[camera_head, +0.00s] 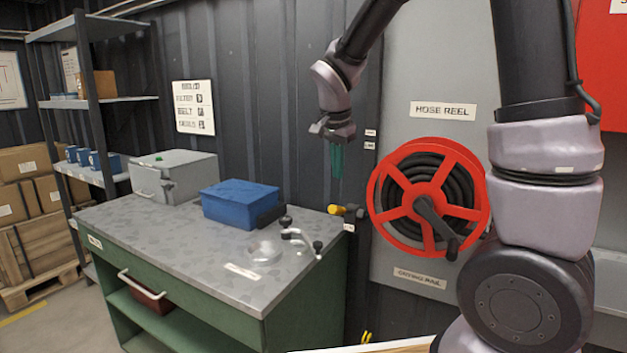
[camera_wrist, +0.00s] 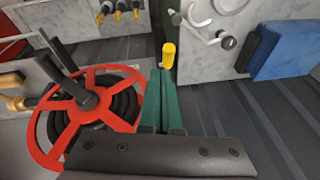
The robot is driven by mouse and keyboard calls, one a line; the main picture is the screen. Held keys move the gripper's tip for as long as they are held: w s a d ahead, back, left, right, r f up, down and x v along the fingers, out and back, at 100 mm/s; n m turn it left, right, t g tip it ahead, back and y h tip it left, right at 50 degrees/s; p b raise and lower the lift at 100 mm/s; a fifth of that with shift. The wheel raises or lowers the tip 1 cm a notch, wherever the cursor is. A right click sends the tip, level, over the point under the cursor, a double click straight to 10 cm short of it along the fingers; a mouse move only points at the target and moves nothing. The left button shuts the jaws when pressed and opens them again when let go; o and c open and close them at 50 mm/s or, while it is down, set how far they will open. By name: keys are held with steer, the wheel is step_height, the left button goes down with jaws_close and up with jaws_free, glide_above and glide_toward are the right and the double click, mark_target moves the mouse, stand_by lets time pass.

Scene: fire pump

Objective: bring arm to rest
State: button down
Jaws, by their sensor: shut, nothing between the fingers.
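My gripper (camera_head: 337,160) hangs from my arm with its green fingers pointing down, in front of the dark wall between the workbench and the hose reel. In the wrist view the green fingers (camera_wrist: 161,101) lie together, shut and empty. They are apart from the bench and the reel in the head view. In the wrist view their tips appear near a yellow knob, but I cannot tell the distance.
The red hose reel (camera_head: 428,195) is right of my gripper. The workbench (camera_head: 205,250) at left bears a blue box (camera_head: 240,203), a grey case (camera_head: 172,176) and a metal crank (camera_head: 299,236). A yellow-knobbed fitting (camera_head: 345,211) sits at its right end.

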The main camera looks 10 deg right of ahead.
steer(key=s+d+r+n+t+y, duration=0.1)
steer(key=s+d+r, duration=0.4)
steer(key=s, duration=0.5)
steer(key=s+d+r+n+t+y, duration=0.2)
steer(key=s+d+r+n, duration=0.2)
steer(key=s+r, duration=0.3)
steer(key=shift+s+d+t, duration=0.35)
steer(key=shift+s+t, duration=0.05)
steer(key=shift+s, duration=1.15)
steer(key=shift+r, duration=0.1)
